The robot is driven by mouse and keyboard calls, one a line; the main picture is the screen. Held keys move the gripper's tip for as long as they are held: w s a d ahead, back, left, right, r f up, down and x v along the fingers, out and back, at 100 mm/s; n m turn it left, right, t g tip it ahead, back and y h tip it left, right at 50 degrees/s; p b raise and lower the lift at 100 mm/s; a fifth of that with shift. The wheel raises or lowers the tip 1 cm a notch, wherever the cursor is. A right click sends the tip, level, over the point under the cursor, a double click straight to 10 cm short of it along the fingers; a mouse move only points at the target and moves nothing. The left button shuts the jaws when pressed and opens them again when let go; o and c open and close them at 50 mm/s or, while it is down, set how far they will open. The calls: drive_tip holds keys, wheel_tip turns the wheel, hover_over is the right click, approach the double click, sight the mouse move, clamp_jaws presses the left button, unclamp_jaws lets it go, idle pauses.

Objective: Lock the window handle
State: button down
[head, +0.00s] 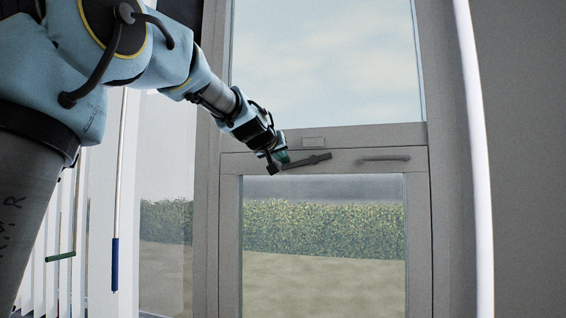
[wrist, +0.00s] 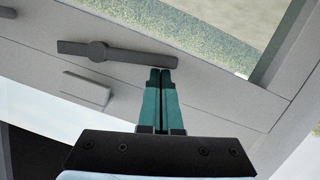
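The window handle (head: 307,161) is a dark grey lever on the top rail of the lower window sash. In the head view it lies nearly level, its left end slightly lower. In the wrist view the handle (wrist: 130,55) shows its round pivot and a longer arm reaching right. My gripper (head: 276,161) is at the left end of the handle in the head view. In the wrist view the green fingers of my gripper (wrist: 161,71) are together, with their tips at the end of the long arm. I cannot tell whether they touch it. Nothing shows between the fingers.
A grey bar (head: 385,158) is fixed on the same rail to the right. A small pale block (head: 313,141) sits on the frame above the handle. White vertical blinds and a blue-ended rod (head: 115,262) hang at the left. A white pole (head: 474,150) stands at right.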

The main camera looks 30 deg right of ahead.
drive_tip(key=shift+f+n+g+h+b, duration=0.35)
drive_tip(key=shift+f+n+b, duration=1)
drive_tip(key=shift+b, duration=1.85)
drive_tip(key=s+d+f+n+h+b, duration=0.1)
drive_tip(key=n+b, duration=0.1)
drive_tip(key=b, duration=0.2)
drive_tip(key=s+d+f+n+b, duration=0.1)
drive_tip(key=f+n+b, duration=0.1)
drive_tip(key=n+b, duration=0.1)
drive_tip(key=d+f+n+h+b, duration=0.1)
drive_tip(key=f+n+b, duration=0.1)
drive_tip(key=b, duration=0.3)
drive_tip(key=shift+s+n+g+h, duration=0.25)
drive_tip(key=shift+s+n+h, duration=0.1)
drive_tip(key=shift+s+n, duration=0.1)
drive_tip(key=shift+w, duration=0.15)
